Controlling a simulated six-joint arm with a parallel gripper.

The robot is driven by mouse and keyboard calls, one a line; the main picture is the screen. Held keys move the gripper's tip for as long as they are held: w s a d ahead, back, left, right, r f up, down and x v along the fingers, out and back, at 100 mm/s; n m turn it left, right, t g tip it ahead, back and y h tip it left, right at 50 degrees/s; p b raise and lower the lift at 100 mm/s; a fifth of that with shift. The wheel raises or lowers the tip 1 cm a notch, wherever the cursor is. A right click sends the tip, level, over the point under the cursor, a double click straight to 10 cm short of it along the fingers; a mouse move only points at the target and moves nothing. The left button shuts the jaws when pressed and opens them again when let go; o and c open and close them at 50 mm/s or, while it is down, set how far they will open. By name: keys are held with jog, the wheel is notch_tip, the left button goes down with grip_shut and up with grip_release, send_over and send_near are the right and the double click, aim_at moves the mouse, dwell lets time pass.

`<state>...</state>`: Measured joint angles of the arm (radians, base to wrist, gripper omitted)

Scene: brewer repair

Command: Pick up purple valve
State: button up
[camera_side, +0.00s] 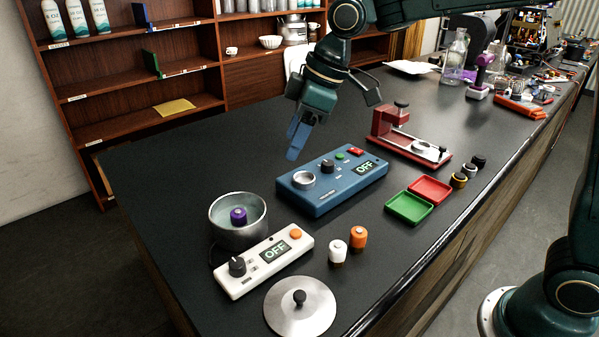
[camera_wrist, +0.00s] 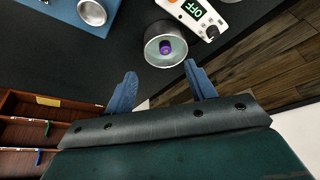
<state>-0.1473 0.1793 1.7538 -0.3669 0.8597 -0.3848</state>
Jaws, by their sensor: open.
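The purple valve (camera_side: 238,216) stands inside a round metal pot (camera_side: 256,233) at the left end of the white control box. In the wrist view the purple valve (camera_wrist: 165,47) shows inside the pot (camera_wrist: 148,55), beyond my fingertips. My gripper (camera_side: 297,140) is in the air above the table, behind the blue box and up and to the right of the pot. In the wrist view my gripper (camera_wrist: 160,76) has its two blue fingers wide apart with nothing between them.
The white control box (camera_side: 262,262) reads OFF, beside a metal lid (camera_side: 300,308). The blue box (camera_side: 333,180) also reads OFF. White (camera_side: 338,251) and orange (camera_side: 358,238) valves stand nearby. Red (camera_side: 430,189) and green (camera_side: 408,208) trays and a red press (camera_side: 410,138) are right. The table's back left is clear.

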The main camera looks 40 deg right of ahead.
jog(key=w+a+f+n, duration=0.2)
jog(key=w+a+f, duration=0.2)
jog(key=w, duration=0.1)
jog(key=shift+w+a+f+g+y, duration=0.3)
jog(key=shift+a+f+g+y, duration=0.05)
jog(key=shift+g+y, duration=0.05)
jog(key=shift+f, duration=0.15)
send_near(237, 213)
jog(key=shift+w+x, duration=0.2)
jog(key=shift+x, duration=2.3)
jog(key=shift+x, duration=2.55)
jog(key=shift+s, duration=0.15)
jog(key=c, duration=1.1)
